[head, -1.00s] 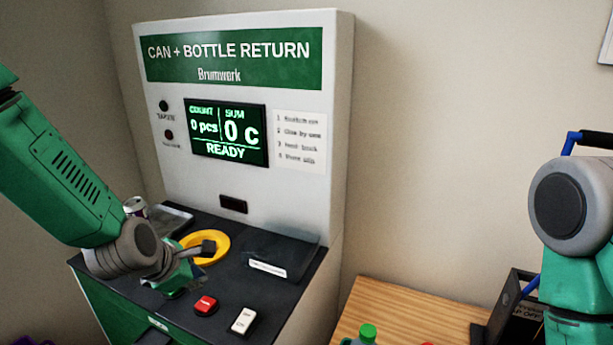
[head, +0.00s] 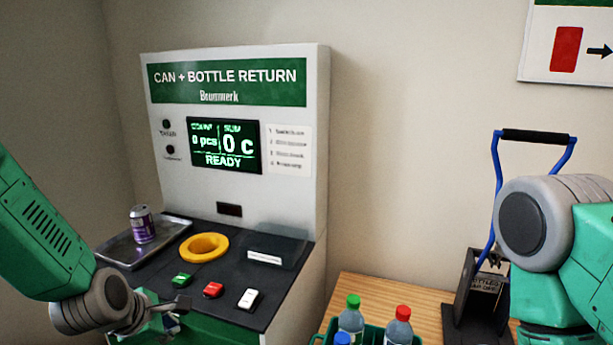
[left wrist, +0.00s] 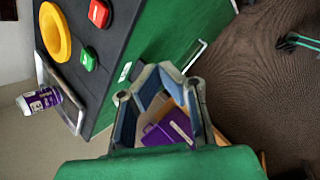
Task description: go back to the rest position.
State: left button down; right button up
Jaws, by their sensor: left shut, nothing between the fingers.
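My left gripper (head: 172,312) is low at the left, in front of the return machine's front edge, and shut with nothing held. In the left wrist view its linked fingers (left wrist: 158,88) show with a purple object (left wrist: 170,130) beyond them, below. The return machine (head: 318,120) stands at the back with its screen reading READY, 0 pcs, 0 c. A purple can (head: 142,225) stands upright on the metal tray (head: 118,250), apart from the gripper; it also shows in the left wrist view (left wrist: 42,99). My right arm shows at the right edge, but its gripper is out of view.
The machine has a yellow ring (head: 204,248) and green (head: 182,280), red (head: 213,290) and white (head: 248,299) buttons. A blue-handled crusher (head: 497,185) stands near my right arm.

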pick_arm(q)
jog(key=s+a+f+m+g+b, duration=0.1)
jog(key=s+f+m+g+b, duration=0.2)
jog(key=s+f+m+b, duration=0.5)
jog(key=s+a+f+m+g+y+b, duration=0.1)
jog(key=s+f+m+g+b, duration=0.2)
jog(key=s+f+m+b, duration=0.5)
jog(key=s+f+m, duration=0.3)
jog(key=s+f, duration=0.4)
jog(key=f, duration=0.2)
jog(key=s+f+m, duration=0.4)
jog(key=s+f, duration=0.3)
jog(key=f, duration=0.3)
jog(key=shift+s+a+f, duration=0.2)
jog(key=shift+a+f, duration=0.05)
jog(key=shift+w, duration=0.15)
